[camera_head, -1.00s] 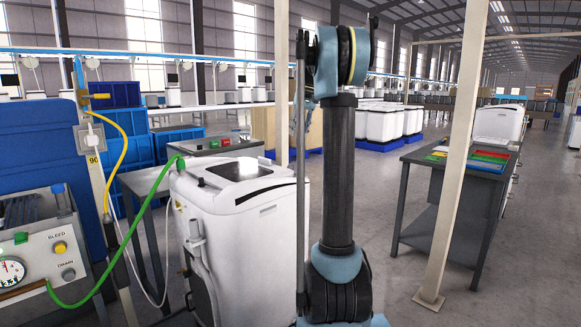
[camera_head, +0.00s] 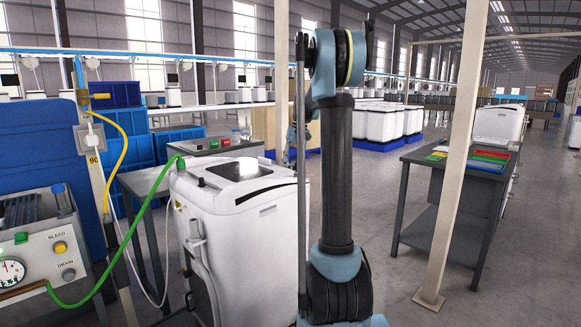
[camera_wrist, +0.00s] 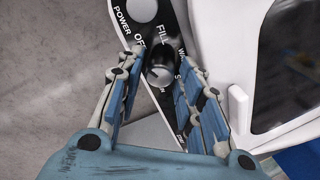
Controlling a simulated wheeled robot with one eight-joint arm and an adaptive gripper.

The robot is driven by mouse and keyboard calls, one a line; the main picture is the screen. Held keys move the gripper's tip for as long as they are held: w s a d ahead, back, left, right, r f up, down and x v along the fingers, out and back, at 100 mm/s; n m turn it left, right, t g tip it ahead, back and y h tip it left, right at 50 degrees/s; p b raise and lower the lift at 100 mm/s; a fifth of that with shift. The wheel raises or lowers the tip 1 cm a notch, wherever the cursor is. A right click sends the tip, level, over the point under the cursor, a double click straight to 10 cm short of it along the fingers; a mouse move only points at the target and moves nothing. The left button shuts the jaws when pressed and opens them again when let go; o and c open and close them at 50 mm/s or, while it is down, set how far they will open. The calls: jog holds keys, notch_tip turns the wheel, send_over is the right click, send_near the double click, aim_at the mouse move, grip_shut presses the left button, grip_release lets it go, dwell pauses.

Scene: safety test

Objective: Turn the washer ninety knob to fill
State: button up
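In the wrist view, a dark round knob (camera_wrist: 160,72) with a pale pointer edge sits on a black panel (camera_wrist: 183,52) with white lettering. "POWER", "OFF" and "FILL" are readable; other labels are partly covered by my fingers. The pointer's exact setting is unclear. My gripper (camera_wrist: 163,72) is open, with blue-padded fingers on the left and right of the knob. Slight gaps seem to show between the tips and the knob. In the head view, the gripper is mostly hidden behind my arm, so the knob does not show there.
A white machine body with a dark window (camera_wrist: 300,75) lies right of the panel. In the head view, a white washer-like unit (camera_head: 240,240) stands left of my arm, with a green hose (camera_head: 140,215). A steel post (camera_head: 455,160) and table (camera_head: 408,200) stand right.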

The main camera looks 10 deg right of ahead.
jog(key=shift+f, duration=0.1)
jog(key=c, duration=0.8)
jog(key=m+h, duration=0.1)
jog(key=m, duration=0.4)
jog(key=shift+m, duration=0.3)
jog(key=m+g, duration=0.1)
jog(key=m, duration=0.4)
jog(key=shift+w+m, duration=0.15)
jog(key=shift+m, duration=0.15)
jog(key=shift+h, duration=0.3)
jog(key=o, duration=0.8)
